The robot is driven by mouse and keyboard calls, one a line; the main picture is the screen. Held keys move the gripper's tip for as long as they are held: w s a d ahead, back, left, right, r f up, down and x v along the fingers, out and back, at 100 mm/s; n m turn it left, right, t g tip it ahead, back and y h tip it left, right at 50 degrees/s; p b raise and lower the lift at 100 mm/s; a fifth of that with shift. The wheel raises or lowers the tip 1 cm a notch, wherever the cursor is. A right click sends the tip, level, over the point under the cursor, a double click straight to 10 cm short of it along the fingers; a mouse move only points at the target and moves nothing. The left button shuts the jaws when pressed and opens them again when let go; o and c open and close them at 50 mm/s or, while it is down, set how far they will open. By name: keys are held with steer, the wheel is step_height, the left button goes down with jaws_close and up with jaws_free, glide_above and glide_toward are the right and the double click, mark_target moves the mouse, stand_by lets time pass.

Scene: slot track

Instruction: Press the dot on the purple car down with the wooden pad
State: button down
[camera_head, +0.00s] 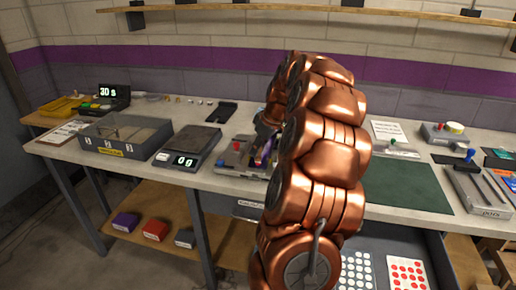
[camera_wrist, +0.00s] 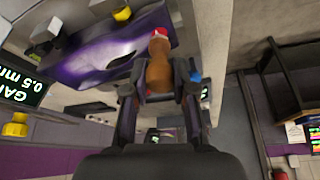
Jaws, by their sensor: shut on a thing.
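The purple car (camera_wrist: 105,58) fills the upper left of the wrist view, with a pale sheen on its glossy body. In the head view only a sliver of purple (camera_head: 265,152) shows beside my copper arm. My gripper (camera_wrist: 160,88) is shut on a brown wooden piece, which I take for the wooden pad (camera_wrist: 159,70). Its far end overlaps the right part of the car in the picture; I cannot tell whether they touch. A red and white patch (camera_wrist: 160,33) shows at that end; I cannot tell whether it is the dot. My arm hides the gripper in the head view.
A gap display reading 0.5 mm (camera_wrist: 18,82) stands left of the car in the wrist view. A grey fixture with a red knob (camera_head: 236,146) and a scale reading 0 g (camera_head: 187,148) are left of my arm. A green mat (camera_head: 405,187) lies clear to the right.

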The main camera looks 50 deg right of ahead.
steer(key=shift+f, duration=0.4)
stand_by(0.9)
steer(key=shift+r, duration=0.1)
steer(key=shift+r+p, duration=0.3)
steer(key=shift+r, duration=3.15)
steer(key=shift+a, duration=0.1)
